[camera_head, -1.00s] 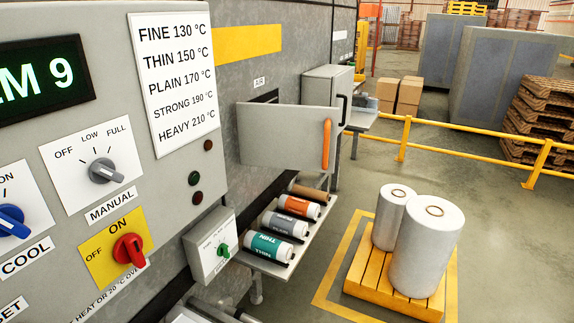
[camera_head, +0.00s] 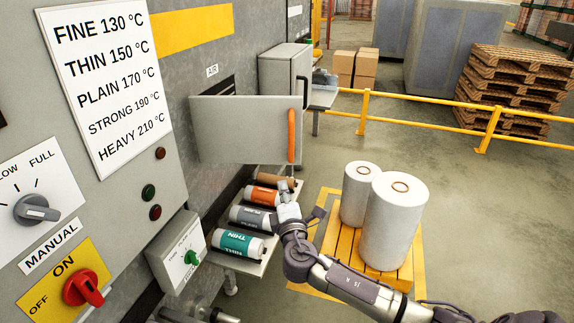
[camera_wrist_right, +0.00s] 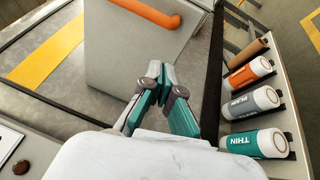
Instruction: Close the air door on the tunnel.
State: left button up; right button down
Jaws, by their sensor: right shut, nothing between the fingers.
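The air door (camera_head: 238,130) is a flat grey panel standing open, swung out from the tunnel wall below the AIR label (camera_head: 212,71). Its upright orange handle (camera_head: 291,135) is at the free right edge. A dark slot (camera_head: 218,88) shows above the door; the rest of the opening is hidden behind it. My right gripper (camera_head: 286,200) is below the handle, near the rolls, apart from the handle. In the right wrist view the gripper (camera_wrist_right: 159,75) is shut and empty, with the door (camera_wrist_right: 125,50) and handle (camera_wrist_right: 146,12) beyond it. My left gripper is out of view.
A shelf holds several film rolls, including a teal THIN roll (camera_head: 240,243), just below the door. A small box with a green knob (camera_head: 180,250) is at its left. Two white rolls (camera_head: 394,220) stand on a yellow pallet at right. Open floor lies beyond.

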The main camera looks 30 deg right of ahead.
jog(key=w+d+r+p, duration=0.1)
jog(key=w+d+p, duration=0.1)
jog(key=w+d, duration=0.3)
jog(key=shift+w+d+p, duration=0.15)
jog(key=shift+w+p, duration=0.25)
jog(key=shift+d, duration=0.1)
